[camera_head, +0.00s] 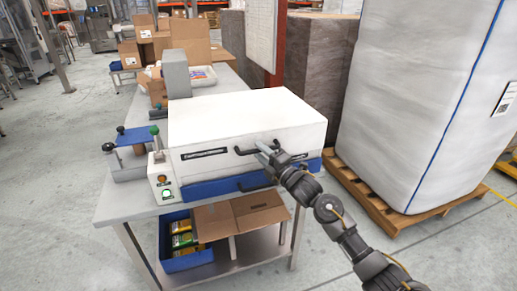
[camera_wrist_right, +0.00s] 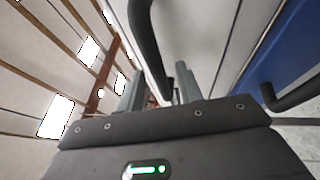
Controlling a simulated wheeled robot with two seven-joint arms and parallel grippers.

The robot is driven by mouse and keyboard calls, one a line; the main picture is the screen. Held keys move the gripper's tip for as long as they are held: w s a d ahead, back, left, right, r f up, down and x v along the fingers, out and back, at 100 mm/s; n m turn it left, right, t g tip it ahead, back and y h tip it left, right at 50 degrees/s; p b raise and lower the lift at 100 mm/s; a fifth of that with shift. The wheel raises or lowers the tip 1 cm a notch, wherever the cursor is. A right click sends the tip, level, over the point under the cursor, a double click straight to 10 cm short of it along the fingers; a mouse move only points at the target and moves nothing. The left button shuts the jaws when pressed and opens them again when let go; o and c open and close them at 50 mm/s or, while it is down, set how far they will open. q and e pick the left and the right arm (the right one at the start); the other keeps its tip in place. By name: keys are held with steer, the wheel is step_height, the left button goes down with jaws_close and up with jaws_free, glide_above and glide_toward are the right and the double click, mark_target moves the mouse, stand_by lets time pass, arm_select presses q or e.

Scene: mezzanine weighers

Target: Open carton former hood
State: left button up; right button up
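The carton former's white hood (camera_head: 245,115) is down on its blue base (camera_head: 215,188) on a steel table. A black bar handle (camera_head: 246,151) runs along the hood's front face; it also shows in the wrist view (camera_wrist_right: 146,40). My right gripper (camera_head: 268,151) is at the right part of this handle. In the wrist view its two fingers (camera_wrist_right: 160,92) stand apart, with the end of the bar reaching between them. Contact cannot be made out. My left gripper is not in view.
A second dark handle (camera_head: 255,184) sits on the blue base below; it also shows in the wrist view (camera_wrist_right: 292,95). A control box (camera_head: 163,180) with a lit green button stands left. A large wrapped pallet load (camera_head: 420,100) stands close on the right. Cartons lie behind and underneath.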

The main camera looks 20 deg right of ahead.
steer(key=shift+w+a+r, duration=0.15)
steer(key=shift+w+a, duration=0.2)
steer(key=shift+w, duration=0.25)
jaws_close()
